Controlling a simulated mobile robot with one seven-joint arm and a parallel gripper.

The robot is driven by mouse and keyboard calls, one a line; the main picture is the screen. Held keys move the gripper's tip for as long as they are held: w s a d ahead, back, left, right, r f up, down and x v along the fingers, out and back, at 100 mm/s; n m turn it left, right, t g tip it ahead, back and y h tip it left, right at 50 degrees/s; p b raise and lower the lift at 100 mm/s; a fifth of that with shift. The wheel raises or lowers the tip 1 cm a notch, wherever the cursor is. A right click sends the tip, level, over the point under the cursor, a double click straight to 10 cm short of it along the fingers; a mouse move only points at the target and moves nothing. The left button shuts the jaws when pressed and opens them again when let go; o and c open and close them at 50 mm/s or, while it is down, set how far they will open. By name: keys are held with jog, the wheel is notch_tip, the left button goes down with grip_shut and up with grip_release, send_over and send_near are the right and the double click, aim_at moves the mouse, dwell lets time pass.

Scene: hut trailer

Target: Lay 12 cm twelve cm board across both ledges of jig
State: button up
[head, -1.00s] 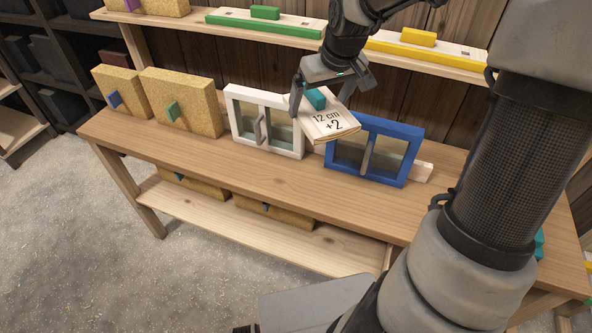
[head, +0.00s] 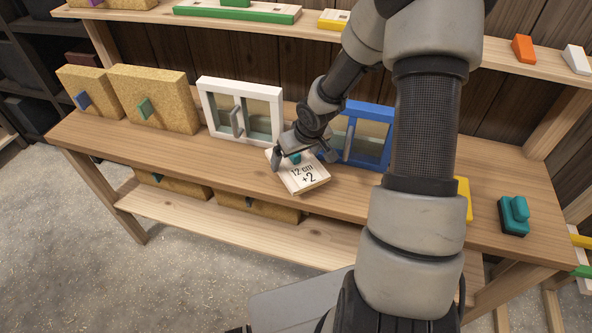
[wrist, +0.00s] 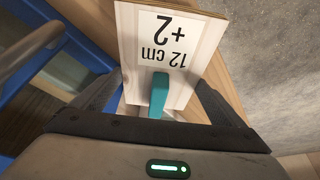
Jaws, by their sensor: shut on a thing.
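The 12 cm board (head: 308,184) is a pale wooden plate with a "12 cm +2" label and a teal knob (head: 293,157). My gripper (head: 288,160) is shut on it at the knob. The board is tilted, in front of the white and blue framed panes; I cannot tell whether it touches the bench. In the wrist view the board (wrist: 185,85) reaches out beyond the fingers, with its label upside down. I cannot make out the jig or its ledges; my arm hides part of the bench to the right.
The bench (head: 150,150) carries cork blocks (head: 152,95), a white framed pane (head: 205,97) and a blue framed pane (head: 372,110) behind the board. A yellow piece (head: 463,198) and a teal block (head: 514,216) are at right. The bench's front left is clear.

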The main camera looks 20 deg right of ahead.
aim_at(298, 164)
jog(key=shift+f+b, duration=0.5)
jog(key=shift+f, duration=1.6)
jog(key=shift+f, duration=0.2)
jog(key=o, duration=0.9)
